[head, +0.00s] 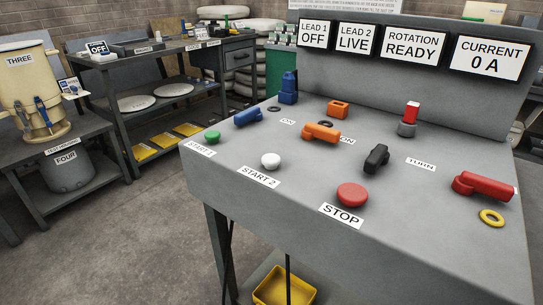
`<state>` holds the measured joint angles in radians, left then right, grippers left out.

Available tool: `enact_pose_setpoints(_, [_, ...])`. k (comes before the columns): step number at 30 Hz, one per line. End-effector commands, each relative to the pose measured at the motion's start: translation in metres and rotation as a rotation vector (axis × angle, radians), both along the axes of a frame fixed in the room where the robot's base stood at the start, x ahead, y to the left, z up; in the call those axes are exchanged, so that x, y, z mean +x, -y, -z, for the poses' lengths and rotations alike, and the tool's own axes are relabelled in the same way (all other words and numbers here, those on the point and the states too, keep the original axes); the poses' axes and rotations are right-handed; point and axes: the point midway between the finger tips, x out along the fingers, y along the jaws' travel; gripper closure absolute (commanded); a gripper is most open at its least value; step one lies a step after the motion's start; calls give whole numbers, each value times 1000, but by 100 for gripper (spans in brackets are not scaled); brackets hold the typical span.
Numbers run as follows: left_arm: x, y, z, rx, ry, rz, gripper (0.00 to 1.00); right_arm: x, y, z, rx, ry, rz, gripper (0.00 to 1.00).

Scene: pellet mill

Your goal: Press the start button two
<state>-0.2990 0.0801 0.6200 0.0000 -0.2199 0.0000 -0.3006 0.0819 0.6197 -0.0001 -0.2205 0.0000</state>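The start two button is a white round push button (271,160) on the grey control bench (255,205). A label reading START 2 (259,176) lies just in front of it. A green button (212,136) with a START label is to its left. A larger red button (352,195) labelled STOP is to its right. The panel signs read LEAD 1 OFF (313,36), LEAD 2 LIVE (357,39), ROTATION READY (414,46) and CURRENT 0 A (490,57). Neither of my grippers is in view.
Behind the buttons are a blue handle (248,117), an orange handle (321,132), a black handle (376,158) and a red handle (483,186). A yellow ring (491,218) lies at right. A yellow bin (283,287) sits below. Open floor (130,240) is at left.

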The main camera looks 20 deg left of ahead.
Motion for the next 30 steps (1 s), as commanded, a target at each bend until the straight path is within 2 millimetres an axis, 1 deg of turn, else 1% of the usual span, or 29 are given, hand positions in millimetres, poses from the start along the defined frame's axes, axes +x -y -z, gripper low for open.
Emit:
enact_pose_setpoints(8, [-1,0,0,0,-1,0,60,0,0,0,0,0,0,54])
enact_pose_setpoints(11, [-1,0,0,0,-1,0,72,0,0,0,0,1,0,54])
enact_pose_setpoints(15, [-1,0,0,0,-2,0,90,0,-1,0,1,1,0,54])
enact_pose_setpoints(17, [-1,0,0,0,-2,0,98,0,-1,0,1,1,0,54])
enact_pose_setpoints(18, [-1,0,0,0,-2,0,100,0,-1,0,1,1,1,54])
enact_pose_setpoints(30, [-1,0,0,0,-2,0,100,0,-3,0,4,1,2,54])
